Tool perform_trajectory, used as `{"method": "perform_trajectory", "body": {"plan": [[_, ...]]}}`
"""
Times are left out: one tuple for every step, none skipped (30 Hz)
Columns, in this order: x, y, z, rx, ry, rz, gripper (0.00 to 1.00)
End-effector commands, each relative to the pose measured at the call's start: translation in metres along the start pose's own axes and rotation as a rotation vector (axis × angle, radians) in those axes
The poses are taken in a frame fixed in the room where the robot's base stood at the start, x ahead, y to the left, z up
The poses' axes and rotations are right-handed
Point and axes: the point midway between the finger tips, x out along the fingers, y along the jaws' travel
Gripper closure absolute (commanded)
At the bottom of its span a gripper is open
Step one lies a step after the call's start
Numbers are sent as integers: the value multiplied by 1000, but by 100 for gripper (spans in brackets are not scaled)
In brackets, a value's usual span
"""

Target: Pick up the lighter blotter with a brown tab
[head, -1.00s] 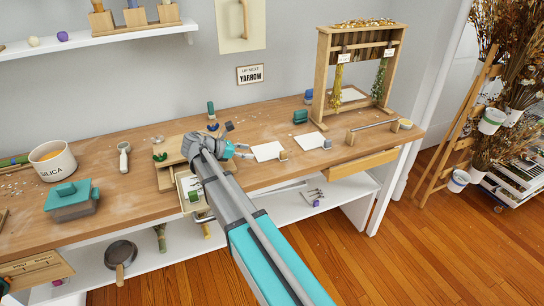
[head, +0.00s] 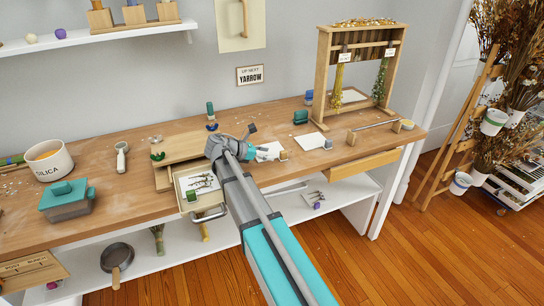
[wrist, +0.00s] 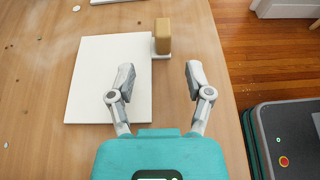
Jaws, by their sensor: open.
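A flat white blotter with a light brown tab (wrist: 162,38) at its far right corner lies on the worktop in the wrist view (wrist: 100,75). In the head view this blotter (head: 266,150) is partly hidden by my gripper. My gripper (wrist: 160,68) is open and empty, its left finger over the blotter and its right finger beyond the blotter's right edge. The tab is ahead of the fingertips, lined up between them. A second white blotter (head: 307,142) with a small tab (head: 327,144) lies farther right; its tab colour is hard to tell.
The worktop's front edge runs close to the right of my gripper. An open drawer box (head: 202,198) with small items is below my wrist. A wooden riser (head: 165,178) is at left. A green block (head: 300,117) and a drying rack (head: 320,75) stand behind.

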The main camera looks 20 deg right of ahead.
Motion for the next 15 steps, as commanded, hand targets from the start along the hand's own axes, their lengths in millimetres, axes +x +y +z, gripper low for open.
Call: {"method": "perform_trajectory", "body": {"plan": [[4,0,-1,0,0,0,34],[5,0,0,0,0,0,34],[6,0,0,0,0,0,34],[6,0,0,0,0,1,34],[6,0,0,0,0,1,34],[6,0,0,0,0,1,34],[6,0,0,0,0,1,34],[6,0,0,0,0,1,34],[6,0,0,0,0,1,34],[6,0,0,0,0,1,34],[6,0,0,0,0,1,34],[6,0,0,0,0,1,34],[6,0,0,0,0,1,34],[6,0,0,0,0,0,34],[8,0,0,0,0,0,34]]}}
